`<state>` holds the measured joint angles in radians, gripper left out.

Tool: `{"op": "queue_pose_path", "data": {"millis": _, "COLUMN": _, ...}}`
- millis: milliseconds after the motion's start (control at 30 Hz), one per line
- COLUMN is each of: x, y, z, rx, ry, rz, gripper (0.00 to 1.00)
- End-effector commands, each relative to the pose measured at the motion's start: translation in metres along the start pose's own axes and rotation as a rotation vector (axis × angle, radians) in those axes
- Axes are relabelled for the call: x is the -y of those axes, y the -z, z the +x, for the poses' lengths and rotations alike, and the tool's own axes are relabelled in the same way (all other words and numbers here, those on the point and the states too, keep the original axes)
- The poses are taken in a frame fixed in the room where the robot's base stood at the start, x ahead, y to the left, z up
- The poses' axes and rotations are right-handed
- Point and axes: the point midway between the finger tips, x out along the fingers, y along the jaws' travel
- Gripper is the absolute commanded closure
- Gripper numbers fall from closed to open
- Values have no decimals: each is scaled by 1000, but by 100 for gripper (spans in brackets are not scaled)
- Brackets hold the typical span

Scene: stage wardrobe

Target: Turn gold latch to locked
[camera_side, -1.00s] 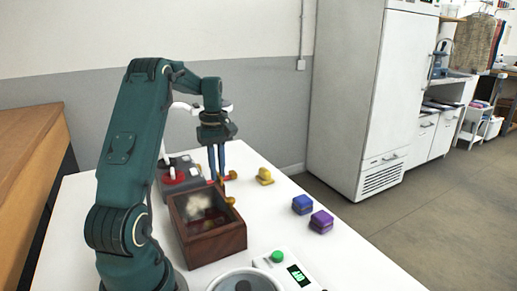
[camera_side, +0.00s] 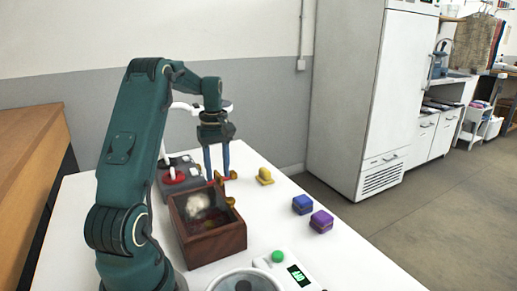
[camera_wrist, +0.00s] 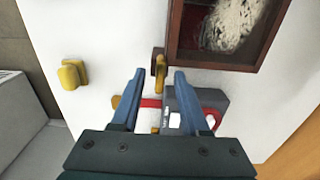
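The gold latch (camera_wrist: 159,68) is at the side of the dark wooden box (camera_wrist: 215,60), near its corner in the wrist view. In the side view a gold piece (camera_side: 230,201) shows at the box's right edge, and the box (camera_side: 215,242) has a clear-looking top with something pale inside. My gripper (camera_wrist: 158,72) is open with its blue fingers pointing down. In the wrist view the latch appears between the fingertips; contact cannot be told. In the side view my gripper (camera_side: 217,180) is just beyond the box's far end. Whether the latch is locked cannot be told.
A yellow block (camera_side: 265,176), a blue box (camera_side: 302,205) and a purple box (camera_side: 321,222) stand to the right. A green-button device (camera_side: 278,257) is at the front.

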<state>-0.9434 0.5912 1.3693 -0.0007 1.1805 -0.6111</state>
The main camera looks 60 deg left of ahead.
Motion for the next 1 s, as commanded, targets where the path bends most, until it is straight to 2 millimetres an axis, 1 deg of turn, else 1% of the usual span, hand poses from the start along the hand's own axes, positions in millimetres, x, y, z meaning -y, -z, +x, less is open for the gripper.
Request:
{"op": "queue_pose_path", "data": {"millis": 133, "x": 0, "y": 1, "z": -5, "rx": -2, "ry": -1, "rz": -1, "gripper": 55}}
{"op": "queue_pose_path", "data": {"millis": 300, "x": 0, "y": 1, "z": -29, "rx": -5, "ry": -3, "rz": 0, "gripper": 55}}
{"op": "queue_pose_path", "data": {"millis": 500, "x": 0, "y": 0, "z": -48, "rx": -2, "ry": -2, "rz": 0, "gripper": 55}}
{"op": "queue_pose_path", "data": {"millis": 633, "x": 0, "y": 0, "z": -52, "rx": -1, "ry": -1, "rz": 0, "gripper": 55}}
{"op": "queue_pose_path", "data": {"millis": 867, "x": 0, "y": 0, "z": -52, "rx": 0, "ry": 0, "rz": 0, "gripper": 55}}
{"op": "queue_pose_path", "data": {"millis": 933, "x": -3, "y": -3, "z": -52, "rx": -1, "ry": -1, "rz": 12, "gripper": 55}}
{"op": "queue_pose_path", "data": {"millis": 967, "x": -6, "y": -5, "z": -54, "rx": -7, "ry": -5, "rz": 23, "gripper": 55}}
{"op": "queue_pose_path", "data": {"millis": 1000, "x": -12, "y": -10, "z": -61, "rx": -24, "ry": -18, "rz": 47, "gripper": 55}}
